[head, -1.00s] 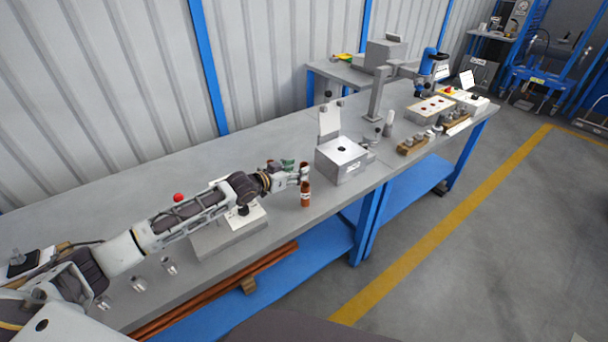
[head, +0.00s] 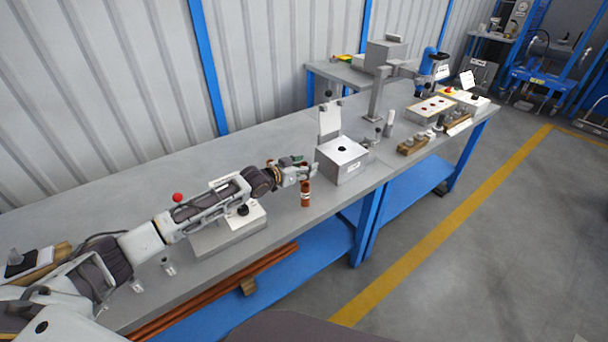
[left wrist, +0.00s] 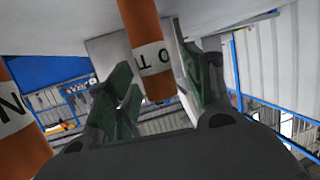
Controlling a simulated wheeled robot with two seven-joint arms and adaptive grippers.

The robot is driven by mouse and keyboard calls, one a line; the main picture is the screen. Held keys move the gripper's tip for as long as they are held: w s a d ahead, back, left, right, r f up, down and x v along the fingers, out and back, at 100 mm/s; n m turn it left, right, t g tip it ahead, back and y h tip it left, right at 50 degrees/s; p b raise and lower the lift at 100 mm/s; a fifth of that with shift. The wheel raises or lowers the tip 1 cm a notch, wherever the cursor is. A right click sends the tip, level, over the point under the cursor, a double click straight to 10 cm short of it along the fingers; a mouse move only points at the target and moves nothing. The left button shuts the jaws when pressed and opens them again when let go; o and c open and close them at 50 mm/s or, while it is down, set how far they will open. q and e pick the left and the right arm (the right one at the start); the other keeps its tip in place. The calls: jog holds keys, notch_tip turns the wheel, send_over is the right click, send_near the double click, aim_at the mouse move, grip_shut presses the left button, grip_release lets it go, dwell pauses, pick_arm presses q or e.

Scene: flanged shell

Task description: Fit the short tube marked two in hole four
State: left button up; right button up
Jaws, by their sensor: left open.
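Two short copper-orange tubes stand on the bench by my left gripper (head: 309,171). The nearer tube (head: 306,193) is in the clear, with a white band. The farther tube (head: 304,172) is mostly hidden by the fingers. In the left wrist view one tube (left wrist: 152,60) stands between the open green-padded fingers; its band shows letters like T and O, partly turned away. The other tube (left wrist: 18,120) is at the left edge, outside the fingers, with letters like N and O. I cannot read any hole number. My right gripper is out of view.
A grey block (head: 343,167) with a dark hole on top stands just right of the gripper, a white card (head: 330,119) behind it. Another grey block (head: 232,236) lies under my left arm. Small metal parts (head: 168,267) stand at the near left.

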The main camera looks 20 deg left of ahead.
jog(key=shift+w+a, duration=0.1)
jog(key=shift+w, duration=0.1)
pick_arm(q)
jog(key=shift+c, duration=0.9)
grip_shut()
jog(key=shift+r, duration=0.1)
jog(key=shift+r, duration=0.45)
notch_tip(320, 180, up, 9)
jog(key=p, duration=0.1)
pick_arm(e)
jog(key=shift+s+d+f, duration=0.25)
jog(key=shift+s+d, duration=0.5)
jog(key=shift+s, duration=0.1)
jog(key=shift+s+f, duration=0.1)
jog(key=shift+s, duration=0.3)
